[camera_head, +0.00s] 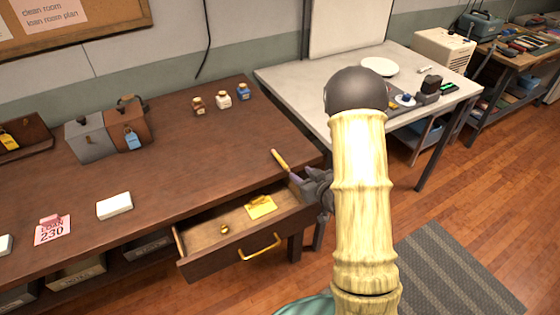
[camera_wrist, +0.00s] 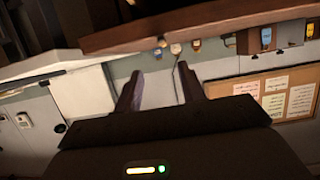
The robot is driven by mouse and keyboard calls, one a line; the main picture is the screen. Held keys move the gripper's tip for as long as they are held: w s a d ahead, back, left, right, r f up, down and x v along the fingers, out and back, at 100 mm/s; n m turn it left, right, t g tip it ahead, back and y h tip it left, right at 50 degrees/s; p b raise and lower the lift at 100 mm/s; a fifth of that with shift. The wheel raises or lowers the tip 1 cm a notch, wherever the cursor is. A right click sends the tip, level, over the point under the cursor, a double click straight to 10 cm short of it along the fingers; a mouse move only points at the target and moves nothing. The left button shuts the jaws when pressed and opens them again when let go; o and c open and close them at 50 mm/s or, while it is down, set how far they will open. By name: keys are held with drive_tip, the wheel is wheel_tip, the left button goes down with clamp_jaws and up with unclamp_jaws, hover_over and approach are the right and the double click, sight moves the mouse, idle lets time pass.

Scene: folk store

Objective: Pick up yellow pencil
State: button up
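A slim yellow stick that looks like the yellow pencil (camera_head: 280,160) shows at the right end of the brown desk (camera_head: 190,150) in the head view. My gripper (camera_head: 297,180) is just to its lower right, by the desk's right edge, partly hidden by my arm. Its fingertips look close to the stick's near end; I cannot tell whether they touch. In the wrist view my gripper (camera_wrist: 160,88) has its two dark fingers spread apart with nothing visible between them. I cannot make out the pencil in the wrist view.
An open drawer (camera_head: 195,240) below the gripper holds a yellow pad (camera_head: 261,207) and a small brass object (camera_head: 224,229). Small bottles (camera_head: 222,101) stand at the desk's back. A white table (camera_head: 300,85) stands to the right. The desk's middle is clear.

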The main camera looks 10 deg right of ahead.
sight(283, 162)
drive_tip(key=x, duration=0.5)
drive_tip(key=shift+w+a+p, duration=0.15)
drive_tip(key=shift+w+p, duration=0.05)
drive_tip(key=shift+p, duration=0.2)
drive_tip(key=shift+f, duration=0.1)
drive_tip(key=x, duration=0.1)
drive_tip(key=p+x, duration=0.1)
drive_tip(key=x, duration=0.2)
drive_tip(key=shift+w+a, duration=0.3)
drive_tip(key=shift+a, duration=0.1)
drive_tip(key=shift+w+f, duration=0.2)
clamp_jaws()
